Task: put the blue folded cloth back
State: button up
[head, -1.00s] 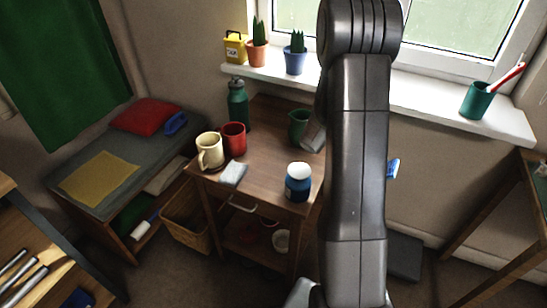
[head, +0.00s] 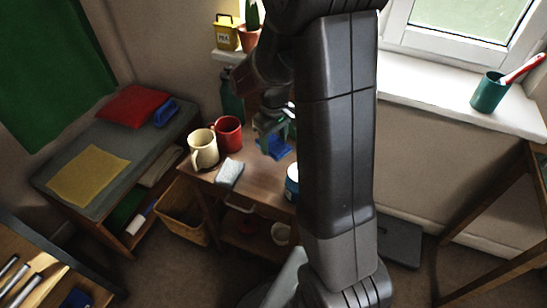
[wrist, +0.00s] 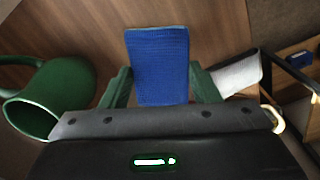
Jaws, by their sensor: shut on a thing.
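The blue folded cloth (wrist: 158,58) is held between the two green fingers of my gripper (wrist: 160,84) in the wrist view, its far end sticking out beyond them. In the head view the cloth (head: 275,150) shows below my gripper (head: 270,128), over the small wooden table (head: 253,183). I cannot tell whether the cloth touches the tabletop.
A blue jar (head: 292,180) is partly behind my arm. A green mug (wrist: 62,95) is left of my gripper in the wrist view.

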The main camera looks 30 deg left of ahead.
aim_at(274, 164)
jog(key=shift+f+b, duration=0.45)
jog(key=shift+f, duration=3.05)
jog(key=o, duration=1)
jog(key=shift+o, duration=0.2)
notch_tip(274, 164, up, 12)
jog(key=shift+r+p, duration=0.1)
jog(key=shift+p, duration=0.85)
